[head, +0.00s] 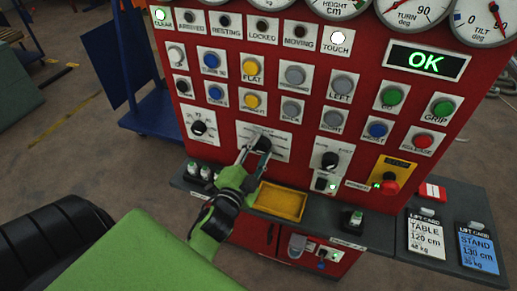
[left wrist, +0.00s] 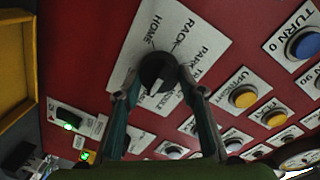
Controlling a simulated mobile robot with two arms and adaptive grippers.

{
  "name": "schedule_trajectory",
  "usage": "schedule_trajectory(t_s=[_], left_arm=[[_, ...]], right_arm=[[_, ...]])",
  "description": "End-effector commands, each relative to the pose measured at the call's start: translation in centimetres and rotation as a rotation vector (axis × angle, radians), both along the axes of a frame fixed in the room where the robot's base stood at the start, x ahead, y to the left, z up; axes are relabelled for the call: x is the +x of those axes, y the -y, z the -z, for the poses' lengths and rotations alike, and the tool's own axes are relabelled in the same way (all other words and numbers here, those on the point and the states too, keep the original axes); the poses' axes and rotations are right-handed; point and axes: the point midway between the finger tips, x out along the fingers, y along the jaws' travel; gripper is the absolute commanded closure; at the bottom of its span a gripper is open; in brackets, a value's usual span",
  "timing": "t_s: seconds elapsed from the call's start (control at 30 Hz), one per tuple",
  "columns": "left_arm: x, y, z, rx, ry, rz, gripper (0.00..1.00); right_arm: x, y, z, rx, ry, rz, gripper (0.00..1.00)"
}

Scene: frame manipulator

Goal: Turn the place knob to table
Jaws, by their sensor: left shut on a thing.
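The place knob (left wrist: 157,68) is a black round knob on a white label plate (left wrist: 132,62) in the left wrist view. HOME and RACK are readable at the plate's upper side; other words are partly hidden by the fingers. A pale mark shows on the knob's lower part; which word it points to I cannot tell. In the head view the knob (head: 263,143) sits on its plate (head: 280,147) in the middle of the red panel. My left gripper (head: 256,151) is shut on the knob, one finger on each side. My right gripper is not in view.
A yellow tray (head: 279,201) lies on the grey shelf below the plate. Another black knob (head: 330,160) is to the right, and a red emergency-type button (head: 390,185) further right. Buttons crowd the panel above. Lift cards (head: 427,238) lie at the lower right.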

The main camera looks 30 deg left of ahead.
Motion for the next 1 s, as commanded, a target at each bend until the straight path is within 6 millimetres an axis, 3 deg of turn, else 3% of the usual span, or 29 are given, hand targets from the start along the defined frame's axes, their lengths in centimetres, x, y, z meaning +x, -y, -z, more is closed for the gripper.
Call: schedule_trajectory(t_s=[0.57,0.6,0.63,1.0], left_arm=[[0.04,0.04,-0.07,0.034,-0.006,0.001,0.85],[0.04,0.05,-0.07,0.034,-0.006,0.001,0.55],[0.04,0.04,-0.07,0.034,-0.006,0.001,0.48],[-0.10,0.05,-0.01,0.033,-0.007,0.000,0.46]], right_arm=[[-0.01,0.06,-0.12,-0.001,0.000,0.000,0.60],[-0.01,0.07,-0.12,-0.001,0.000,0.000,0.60],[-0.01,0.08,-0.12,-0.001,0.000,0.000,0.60],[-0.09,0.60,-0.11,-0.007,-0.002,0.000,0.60]])
